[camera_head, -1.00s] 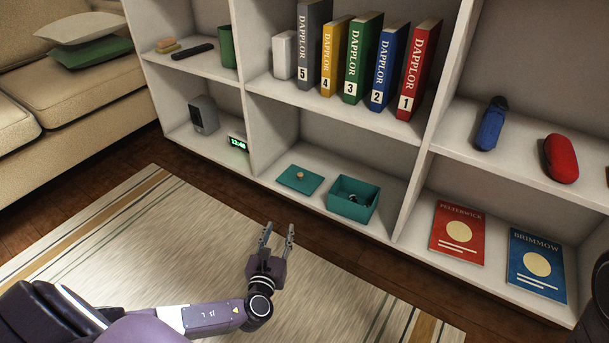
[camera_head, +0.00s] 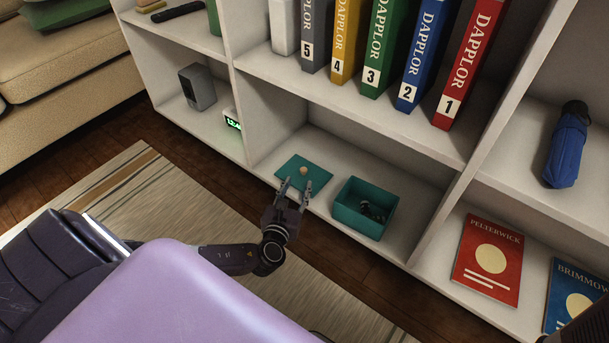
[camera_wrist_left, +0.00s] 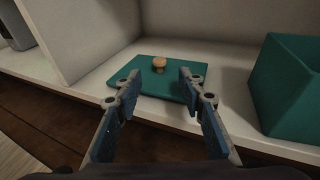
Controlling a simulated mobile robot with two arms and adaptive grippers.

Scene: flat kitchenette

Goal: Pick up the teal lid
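The teal lid (camera_head: 296,177) lies flat on the bottom shelf, with a small round wooden knob (camera_head: 304,170) on top. In the left wrist view the lid (camera_wrist_left: 150,77) is ahead, and its knob (camera_wrist_left: 159,64) stands up beyond and between the fingertips. My left gripper (camera_head: 295,185) is open and empty at the lid's front edge, its fingers pointing toward the knob; it also shows in the left wrist view (camera_wrist_left: 158,82). The fingers seem apart from the knob. My right gripper cannot be made out.
An open teal box (camera_head: 345,215) with small dark items inside stands right of the lid. The shelf with binders (camera_head: 375,125) is above.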

